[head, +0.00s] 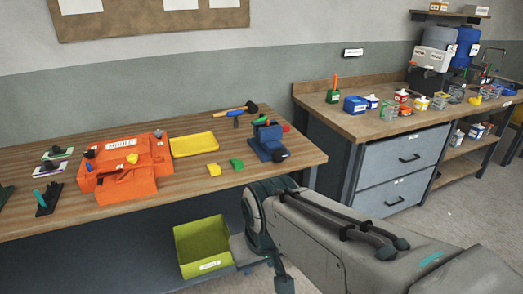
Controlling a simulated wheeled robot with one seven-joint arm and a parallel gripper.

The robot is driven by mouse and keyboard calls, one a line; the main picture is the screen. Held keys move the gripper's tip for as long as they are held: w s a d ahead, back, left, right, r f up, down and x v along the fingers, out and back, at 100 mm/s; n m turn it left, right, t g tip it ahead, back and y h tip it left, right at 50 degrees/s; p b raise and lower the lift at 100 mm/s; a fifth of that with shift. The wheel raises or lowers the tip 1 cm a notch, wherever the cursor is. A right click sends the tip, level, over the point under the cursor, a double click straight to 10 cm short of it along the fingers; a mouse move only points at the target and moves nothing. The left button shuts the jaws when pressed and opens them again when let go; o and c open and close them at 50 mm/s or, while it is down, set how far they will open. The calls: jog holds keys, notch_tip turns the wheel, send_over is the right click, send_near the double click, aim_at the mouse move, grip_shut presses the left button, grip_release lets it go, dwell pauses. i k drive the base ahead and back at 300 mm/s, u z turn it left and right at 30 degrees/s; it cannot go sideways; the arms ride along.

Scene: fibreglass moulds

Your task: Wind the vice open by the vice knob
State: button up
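The blue vice (266,139) stands near the right end of the wooden workbench. A dark round knob (281,155) shows at its front right, facing the bench's front edge. Small green and red parts show at the top of the vice, too small to make out. The opening of its jaws cannot be told from here. My arm reaches in from the lower right and bends down in front of the bench, below the vice and apart from it.
Orange moulds (128,187), a yellow tray (194,144), small yellow and green pieces and a mallet (238,109) share the workbench (225,181). A green-yellow bin (204,246) stands below. A second bench (345,122) with pots and drawers stands right, across a gap.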

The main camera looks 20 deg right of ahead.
aim_at(279, 155)
jog(key=u, duration=0.05)
jog(key=k, duration=0.45)
jog(key=z, duration=0.65)
jog(key=i, duration=1.2)
